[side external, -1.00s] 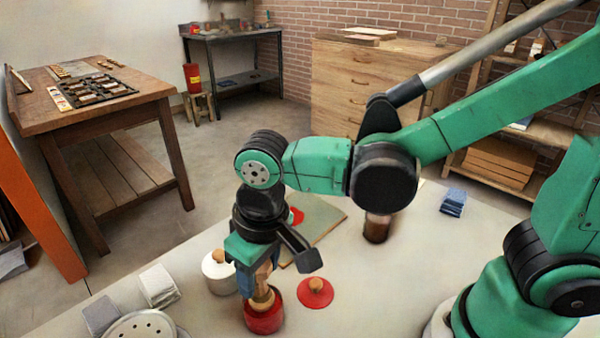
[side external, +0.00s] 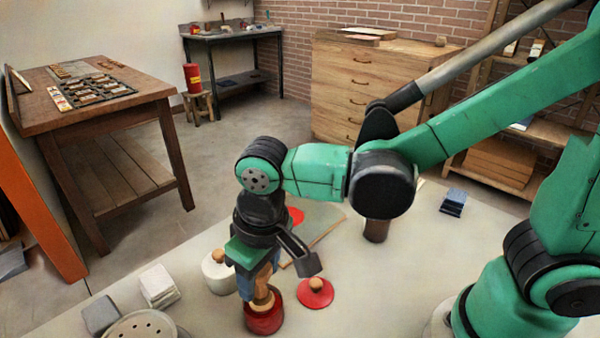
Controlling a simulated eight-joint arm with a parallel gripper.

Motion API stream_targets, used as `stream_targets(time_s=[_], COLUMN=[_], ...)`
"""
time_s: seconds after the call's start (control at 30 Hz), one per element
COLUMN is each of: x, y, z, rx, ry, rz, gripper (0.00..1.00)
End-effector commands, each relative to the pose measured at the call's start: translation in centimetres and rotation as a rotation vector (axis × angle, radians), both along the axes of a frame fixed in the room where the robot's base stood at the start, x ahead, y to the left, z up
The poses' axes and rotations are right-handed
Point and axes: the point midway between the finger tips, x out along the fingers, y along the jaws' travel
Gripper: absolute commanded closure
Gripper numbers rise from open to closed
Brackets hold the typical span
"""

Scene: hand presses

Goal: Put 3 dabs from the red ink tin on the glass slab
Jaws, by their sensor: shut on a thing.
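The open red ink tin (side external: 264,321) stands at the front of the pale table. My gripper (side external: 259,284) is upright above it, shut on a wooden-handled tool (side external: 263,301). The tool's lower end reaches down into the tin's mouth, so its tip is hidden. The glass slab (side external: 325,222) lies behind my gripper, partly covered by my arm. A red patch (side external: 296,215) shows on the slab beside my wrist; I cannot tell how many dabs it holds.
A red lid with a wooden knob (side external: 315,294) lies right of the tin. A white lidded tin (side external: 218,273) stands close on the left. A brown cylinder (side external: 376,230), blue cloths (side external: 453,202), white blocks (side external: 158,286) and a perforated round thing (side external: 143,329) are around.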

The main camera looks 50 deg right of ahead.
Motion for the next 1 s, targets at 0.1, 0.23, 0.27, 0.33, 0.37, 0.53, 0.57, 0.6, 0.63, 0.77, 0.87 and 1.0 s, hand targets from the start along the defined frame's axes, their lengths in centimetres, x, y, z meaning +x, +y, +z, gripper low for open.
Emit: stream_targets(time_s=[0.1,0.23,0.27,0.33,0.37,0.53,0.57,0.6,0.63,0.77,0.87,1.0], x=[0.0,-0.1,-0.1,-0.1,-0.1,0.0,0.0,0.0,0.0,-0.1,0.0,0.0], y=[0.0,0.0,0.0,0.0,0.0,0.0,0.0,0.0,0.0,0.0,0.0,0.0], z=[-0.1,-0.1,-0.1,-0.1,-0.1,0.4,0.7,1.0,1.3,2.5,3.4,4.6], rx=[0.000,0.000,0.000,0.000,0.000,0.000,0.000,0.000,0.000,0.000,0.000,0.000], ry=[0.001,0.001,0.001,0.001,0.002,0.002,0.002,0.002,0.001,0.001,0.001,0.001], rz=[0.000,0.000,0.000,0.000,0.000,0.000,0.000,0.000,0.000,0.000,0.000,0.000], gripper=[1.00,1.00,1.00,1.00,1.00,1.00,1.00,1.00,1.00,1.00,1.00,1.00])
